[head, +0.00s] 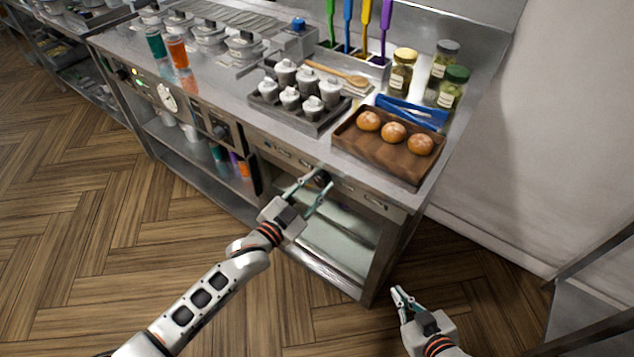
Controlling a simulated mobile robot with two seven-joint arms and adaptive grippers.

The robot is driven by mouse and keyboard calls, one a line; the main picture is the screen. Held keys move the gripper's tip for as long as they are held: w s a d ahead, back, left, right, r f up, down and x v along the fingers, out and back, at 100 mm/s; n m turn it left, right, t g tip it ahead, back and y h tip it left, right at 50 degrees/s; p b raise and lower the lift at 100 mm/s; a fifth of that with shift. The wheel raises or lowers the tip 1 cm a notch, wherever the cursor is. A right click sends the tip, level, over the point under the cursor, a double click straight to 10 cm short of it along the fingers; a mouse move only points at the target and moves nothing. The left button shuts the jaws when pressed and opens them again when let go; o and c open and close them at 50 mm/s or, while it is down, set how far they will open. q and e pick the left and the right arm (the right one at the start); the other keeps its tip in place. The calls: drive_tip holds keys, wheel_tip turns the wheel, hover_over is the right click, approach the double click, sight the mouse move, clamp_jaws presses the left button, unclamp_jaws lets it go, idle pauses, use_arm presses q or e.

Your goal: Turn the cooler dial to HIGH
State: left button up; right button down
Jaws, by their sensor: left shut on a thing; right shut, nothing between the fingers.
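The cooler dial (321,178) is a small dark knob on the steel front panel, above the cooler's open-looking front (335,240). My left gripper (323,182) reaches up to the panel from the lower left. Its fingers sit on either side of the dial and are shut on it. The fingers partly cover the dial, and I cannot read its pointer or its marks. My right gripper (397,293) is shut and empty, low over the floor right of the cooler.
Above the panel, a brown tray (362,152) with three buns lies near the counter edge. Floor in front is clear.

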use_arm(q)
drive_tip(key=m, duration=0.2)
drive_tip(key=shift+m, duration=0.4)
drive_tip(key=m, duration=0.2)
drive_tip(key=shift+m, duration=0.4)
drive_tip(key=m+b, duration=0.1)
drive_tip(key=m, duration=0.4)
drive_tip(key=shift+b, duration=0.35)
drive_tip(key=m+b, duration=0.2)
drive_tip(key=m, duration=0.4)
drive_tip(key=shift+m, duration=0.4)
drive_tip(key=m+b, duration=0.1)
drive_tip(key=m, duration=0.4)
drive_tip(key=shift+m, duration=0.3)
drive_tip(key=o, duration=1.1)
